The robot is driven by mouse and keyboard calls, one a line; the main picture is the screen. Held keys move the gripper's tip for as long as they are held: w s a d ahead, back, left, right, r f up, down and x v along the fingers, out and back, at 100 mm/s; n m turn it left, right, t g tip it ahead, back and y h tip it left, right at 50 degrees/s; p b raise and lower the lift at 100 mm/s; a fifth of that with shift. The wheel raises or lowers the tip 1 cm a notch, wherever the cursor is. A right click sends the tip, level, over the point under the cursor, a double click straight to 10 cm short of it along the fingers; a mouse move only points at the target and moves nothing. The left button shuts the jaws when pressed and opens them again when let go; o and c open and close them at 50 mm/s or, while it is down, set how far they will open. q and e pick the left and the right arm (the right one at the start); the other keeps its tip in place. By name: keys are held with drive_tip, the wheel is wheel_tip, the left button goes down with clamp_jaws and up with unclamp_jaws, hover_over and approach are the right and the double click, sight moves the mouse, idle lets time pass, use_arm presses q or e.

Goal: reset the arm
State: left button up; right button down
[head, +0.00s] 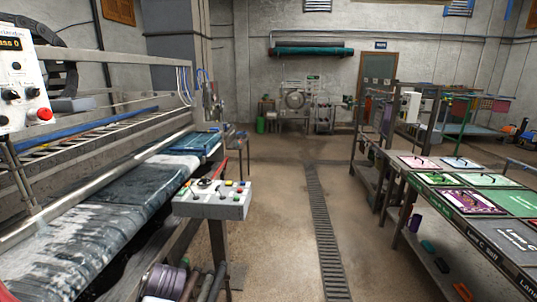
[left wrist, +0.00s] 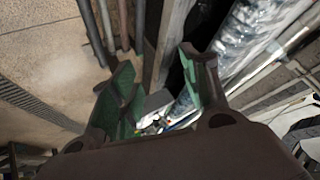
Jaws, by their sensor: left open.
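My left gripper (left wrist: 157,70) shows in the left wrist view, its two green-padded fingers spread apart with nothing between them. Neither gripper shows in the head view. The rug scrubber (head: 125,195) runs along the left side of the head view, with a wet grey-blue rug (head: 85,235) on its bed. A grey control box (head: 212,200) with coloured buttons and a small lever stands on a post at its near right end. In the left wrist view the rug (left wrist: 245,40) lies beyond the right finger, apart from it.
A long rack table (head: 490,230) with flat coloured panels stands on the right. A floor drain grate (head: 325,235) runs down the open aisle between. A panel with a red button (head: 40,115) is at the upper left. Rolls or pipes (head: 185,285) stand below the control box.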

use_arm(q)
drive_tip(key=s+d+f+m+g+h, duration=0.1)
drive_tip(key=s+d+f+m+h, duration=0.15)
drive_tip(key=s+d+f, duration=0.6)
drive_tip(key=s+d+f+m+g+h, duration=0.1)
drive_tip(key=s+d+m+g+h, duration=0.2)
drive_tip(key=s, duration=1)
wheel_tip(320, 180, down, 33)
drive_tip(key=s+a, duration=0.1)
drive_tip(key=s, duration=0.1)
drive_tip(key=s+a+f, duration=0.2)
drive_tip(key=s+f, duration=0.8)
drive_tip(key=s, duration=0.1)
drive_tip(key=s+a+f+g, duration=0.1)
drive_tip(key=s+a+f, duration=0.2)
drive_tip(key=s+f, duration=0.6)
drive_tip(key=shift+s+a+f, duration=0.25)
drive_tip(key=shift+s+f, duration=0.15)
drive_tip(key=shift+s, duration=0.55)
drive_tip(key=shift+s+n+h, duration=0.1)
drive_tip(key=shift+n+h, duration=0.15)
drive_tip(key=shift+n, duration=0.1)
